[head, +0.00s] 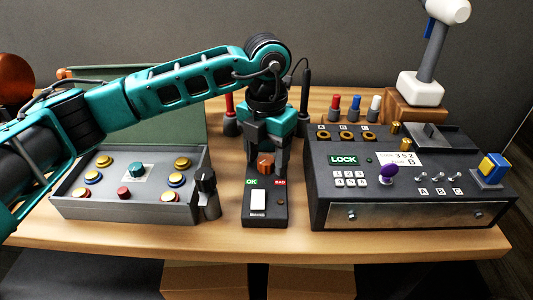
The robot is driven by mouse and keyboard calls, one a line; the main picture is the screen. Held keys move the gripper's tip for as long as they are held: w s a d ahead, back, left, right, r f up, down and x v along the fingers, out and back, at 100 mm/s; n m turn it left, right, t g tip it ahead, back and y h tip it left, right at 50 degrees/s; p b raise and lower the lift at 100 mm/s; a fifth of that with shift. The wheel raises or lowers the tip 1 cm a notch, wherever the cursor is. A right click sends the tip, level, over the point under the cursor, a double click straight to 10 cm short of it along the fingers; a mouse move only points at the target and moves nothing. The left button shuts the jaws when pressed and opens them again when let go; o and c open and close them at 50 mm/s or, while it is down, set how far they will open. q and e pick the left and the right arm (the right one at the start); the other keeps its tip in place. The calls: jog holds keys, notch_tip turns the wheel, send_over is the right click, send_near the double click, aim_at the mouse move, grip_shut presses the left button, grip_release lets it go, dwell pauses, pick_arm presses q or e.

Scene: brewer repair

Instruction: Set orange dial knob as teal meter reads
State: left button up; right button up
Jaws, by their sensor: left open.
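An orange knob (265,162) stands at the far end of a small dark box (275,212) marked OK and BAD, with a white panel on its top. My left gripper (266,150) points down over the knob. It is open, with a finger on either side of the knob; I cannot tell whether they touch it. The gripper hides the area behind the knob and part of it. I cannot make out a teal meter or its reading. My right gripper is not in view.
Left is a grey open case (125,209) with several coloured buttons and a teal knob (137,170). A black-capped post (207,195) stands at its right corner. Right is a dark console (410,200) with LOCK, keys and switches. My left arm crosses above the case.

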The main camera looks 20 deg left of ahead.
aim_at(267, 159)
pick_arm(q)
jog(key=shift+r, duration=0.1)
notch_tip(267, 159, up, 13)
dwell(0.4)
dwell(0.3)
